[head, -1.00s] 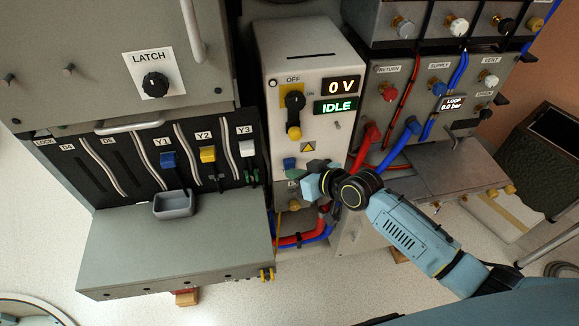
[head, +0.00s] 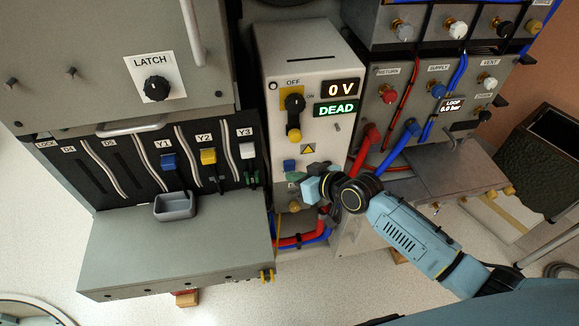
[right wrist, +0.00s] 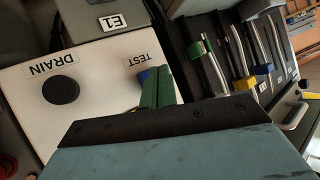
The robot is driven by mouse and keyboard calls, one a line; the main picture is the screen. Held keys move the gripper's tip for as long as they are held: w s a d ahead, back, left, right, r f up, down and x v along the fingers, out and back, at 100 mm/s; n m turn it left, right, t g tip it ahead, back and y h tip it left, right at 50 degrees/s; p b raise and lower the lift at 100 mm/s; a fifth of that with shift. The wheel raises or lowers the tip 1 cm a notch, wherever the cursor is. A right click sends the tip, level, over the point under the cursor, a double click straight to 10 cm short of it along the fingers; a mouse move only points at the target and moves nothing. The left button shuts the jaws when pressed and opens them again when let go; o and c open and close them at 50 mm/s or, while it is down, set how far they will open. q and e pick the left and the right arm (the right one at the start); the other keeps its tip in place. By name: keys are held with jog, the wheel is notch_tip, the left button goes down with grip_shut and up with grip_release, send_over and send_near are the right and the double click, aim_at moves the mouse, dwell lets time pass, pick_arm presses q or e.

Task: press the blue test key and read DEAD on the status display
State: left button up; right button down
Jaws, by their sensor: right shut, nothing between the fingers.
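The blue test key (head: 289,165) sits on the front of the white cabinet (head: 318,65), below the rotary switch. It also shows in the right wrist view (right wrist: 144,76), beside the TEST label and partly covered by my fingers. The status display (head: 336,108) reads DEAD in green letters. The display above it (head: 340,88) reads 0 V. My right gripper (head: 295,177) is shut and empty, with its tips just below the key in the head view. Its green fingers also show in the right wrist view (right wrist: 157,86). I cannot tell if they touch the key. My left gripper is not in view.
The rotary switch (head: 293,108) has OFF and ON marks. A black DRAIN knob (right wrist: 61,90) is beside the key in the wrist view. Red and blue hoses (head: 398,145) run close to my right arm. A grey tray (head: 174,206) is at the left.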

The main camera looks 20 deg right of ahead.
jog(key=shift+s, duration=0.4)
jog(key=s+p, duration=0.4)
jog(key=s, duration=0.2)
jog(key=shift+a, duration=0.25)
dwell(0.3)
